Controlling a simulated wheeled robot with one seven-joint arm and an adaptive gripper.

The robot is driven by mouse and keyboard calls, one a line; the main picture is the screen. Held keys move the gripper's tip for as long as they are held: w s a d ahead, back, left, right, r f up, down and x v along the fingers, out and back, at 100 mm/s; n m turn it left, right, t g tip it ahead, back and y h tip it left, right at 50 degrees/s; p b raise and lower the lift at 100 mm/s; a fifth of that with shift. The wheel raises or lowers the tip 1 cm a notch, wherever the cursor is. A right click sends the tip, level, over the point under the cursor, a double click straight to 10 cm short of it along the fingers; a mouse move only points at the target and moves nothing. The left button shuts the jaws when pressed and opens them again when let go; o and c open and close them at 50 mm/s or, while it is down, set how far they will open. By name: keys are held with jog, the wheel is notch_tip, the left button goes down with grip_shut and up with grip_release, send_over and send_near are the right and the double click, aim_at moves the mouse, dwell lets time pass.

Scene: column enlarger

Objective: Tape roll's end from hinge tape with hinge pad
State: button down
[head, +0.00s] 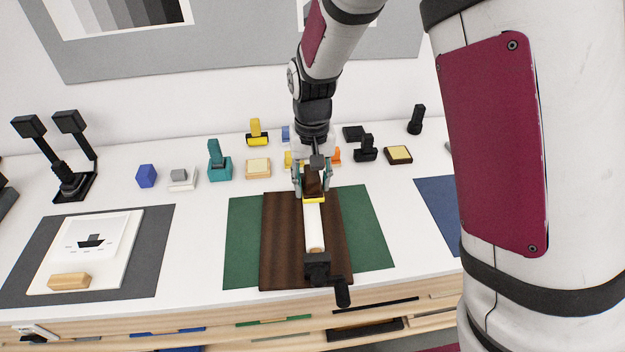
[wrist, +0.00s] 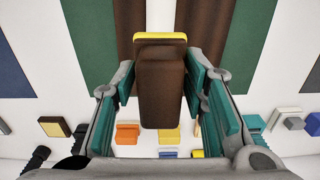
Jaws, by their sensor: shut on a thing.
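My gripper (head: 312,182) has teal-lined fingers on either side of a dark brown block with a yellow edge, seemingly the hinge pad (wrist: 160,90). In the head view the block's yellow edge (head: 314,200) faces the near side, at the far end of a white strip or roll (head: 314,228). The white piece runs along a dark brown board (head: 280,240) to a black crank (head: 320,270) at the front. I cannot tell whether the block touches the white piece. No separate hinge tape can be made out for certain.
The board lies on a green mat (head: 243,240). A grey mat at left bears a white printed panel (head: 95,245) and a wooden block (head: 69,281). Behind stand a teal stamp-like piece (head: 219,165), a cream-topped block (head: 258,168) and black pieces (head: 366,150). Bare white table lies between the mats.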

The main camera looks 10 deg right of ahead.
jog(key=b, duration=0.1)
send_over(312, 213)
jog(key=shift+s+f, duration=0.15)
jog(key=shift+f, duration=2.45)
jog(key=shift+s+a+r+p, duration=0.1)
jog(key=shift+s+p, duration=0.75)
jog(key=shift+s, duration=0.45)
jog(key=shift+s+a+p, duration=0.1)
jog(key=shift+s+p, duration=0.7)
jog(key=shift+s, duration=0.5)
jog(key=shift+f, duration=1.35)
jog(key=shift+w+b, duration=0.15)
jog(key=shift+b, duration=0.15)
jog(key=shift+w+d+b, duration=0.2)
jog(key=shift+w+b, duration=0.95)
jog(key=shift+w, duration=1.3)
jog(key=shift+w, duration=0.1)
jog(key=shift+w+d+r+b, duration=0.1)
jog(key=shift+w+b, duration=0.55)
jog(key=shift+w, duration=0.55)
jog(key=shift+w+d+b, duration=0.1)
jog(key=shift+w+b, duration=0.55)
jog(key=shift+w, duration=0.55)
